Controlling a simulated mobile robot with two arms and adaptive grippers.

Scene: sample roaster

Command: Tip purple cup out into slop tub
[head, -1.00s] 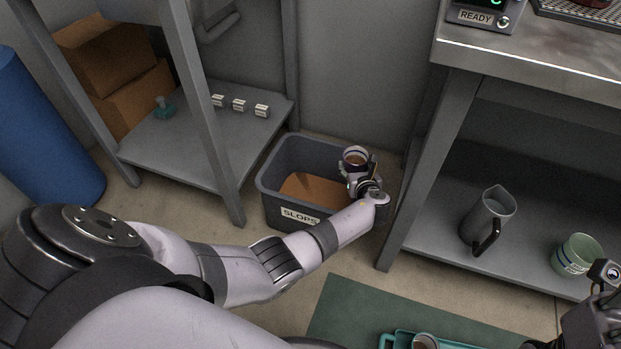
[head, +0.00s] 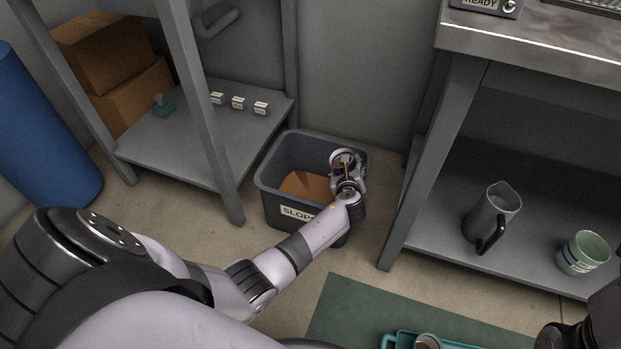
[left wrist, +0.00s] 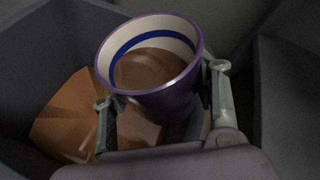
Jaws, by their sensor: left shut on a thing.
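The purple cup (left wrist: 168,103) is in the left wrist view, white inside with a blue band and brown liquid in it. My left gripper (left wrist: 163,105) is shut on the cup, one finger on each side. The cup is roughly upright with a slight tilt. In the head view my left gripper (head: 345,170) is over the right part of the grey slop tub (head: 285,150), labelled SLOPS, and mostly hides the cup (head: 343,156). Brown contents show in the tub's bottom. Part of my right arm shows at the lower right; its fingertips are not visible.
A grey shelf (head: 165,150) with small labelled boxes stands left of the tub. A bench with a lower shelf (head: 440,235) stands right, holding a grey pitcher (head: 490,215) and a green cup (head: 582,254). A teal tray (head: 400,340) lies on the green mat (head: 340,310).

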